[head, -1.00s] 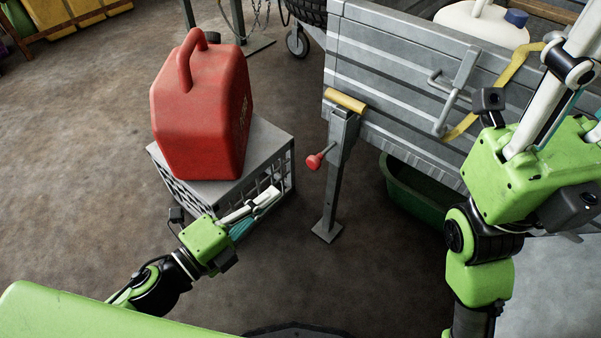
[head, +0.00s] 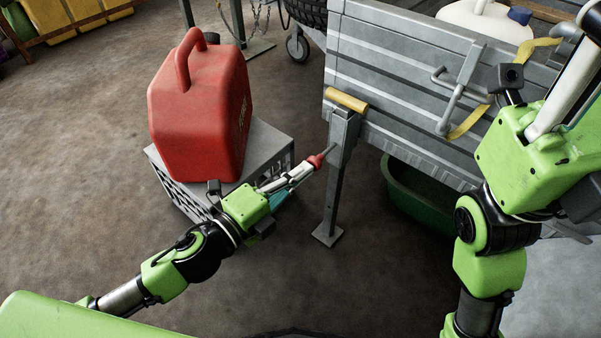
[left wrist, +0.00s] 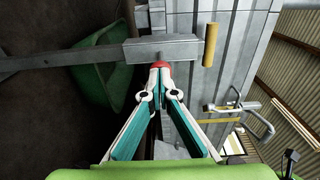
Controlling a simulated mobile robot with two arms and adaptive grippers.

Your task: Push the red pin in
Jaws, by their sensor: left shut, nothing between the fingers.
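The red pin (head: 317,160) has a round red knob on a thin rod, on the grey post (head: 340,150) at the trailer's corner. In the head view a short length of rod shows between knob and post. My left gripper (head: 311,167) is shut and empty, its tips at the knob's outer side, seeming to touch it. In the left wrist view the knob (left wrist: 160,64) shows just beyond the closed fingertips (left wrist: 158,70), against the post's bracket. My right gripper (head: 568,75) is partly in view at the upper right; its fingertips are not clear.
A red fuel can (head: 200,115) stands on a grey crate (head: 267,150) close behind my left gripper. The grey trailer (head: 400,75) has a yellow handle (head: 346,101) by the post and a yellow strap (head: 468,123). A green tub (head: 415,200) sits beneath it. Floor before the post is clear.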

